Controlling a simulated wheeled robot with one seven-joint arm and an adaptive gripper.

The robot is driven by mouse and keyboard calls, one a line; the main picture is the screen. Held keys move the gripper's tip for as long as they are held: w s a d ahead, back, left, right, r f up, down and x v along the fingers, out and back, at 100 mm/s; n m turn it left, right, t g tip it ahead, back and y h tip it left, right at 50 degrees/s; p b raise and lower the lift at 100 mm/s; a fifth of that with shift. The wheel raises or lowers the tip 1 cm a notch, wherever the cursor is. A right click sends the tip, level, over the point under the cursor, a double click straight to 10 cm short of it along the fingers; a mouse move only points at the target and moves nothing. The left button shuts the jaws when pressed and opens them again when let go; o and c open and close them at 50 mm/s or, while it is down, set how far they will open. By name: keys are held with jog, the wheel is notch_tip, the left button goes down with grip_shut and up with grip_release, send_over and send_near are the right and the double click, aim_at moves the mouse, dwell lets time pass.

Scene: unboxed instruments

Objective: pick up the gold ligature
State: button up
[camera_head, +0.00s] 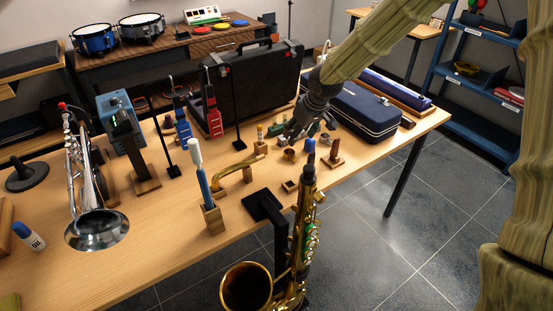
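A small gold ring-shaped piece, which looks like the gold ligature (289,155), sits on the wooden table near its front edge, left of the saxophone's blue-capped top. My gripper (306,134) is dark and points down over the table, just above and behind the gold piece. Its fingers look spread apart, so it appears open, with nothing seen held. It is apart from the gold piece in this view. The fingertips partly blend with small dark and green items behind them.
A saxophone (297,240) stands in front of the table. A small wooden block (290,186) and a wooden stand (333,158) flank the gold piece. A blue case (360,108) stands behind right; a black case (255,85) stands behind left.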

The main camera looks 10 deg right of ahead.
aim_at(289, 149)
jog(key=x, duration=0.4)
jog(key=shift+w+a+f, duration=0.1)
jog(key=shift+w+f, duration=0.05)
jog(key=shift+f, duration=0.15)
jog(key=shift+s+a+x, duration=0.1)
jog(key=shift+a+x, duration=0.05)
jog(key=shift+x, duration=1.25)
jog(key=shift+s+a+x, duration=0.15)
jog(key=shift+x, duration=1.25)
jog(key=c, duration=1.1)
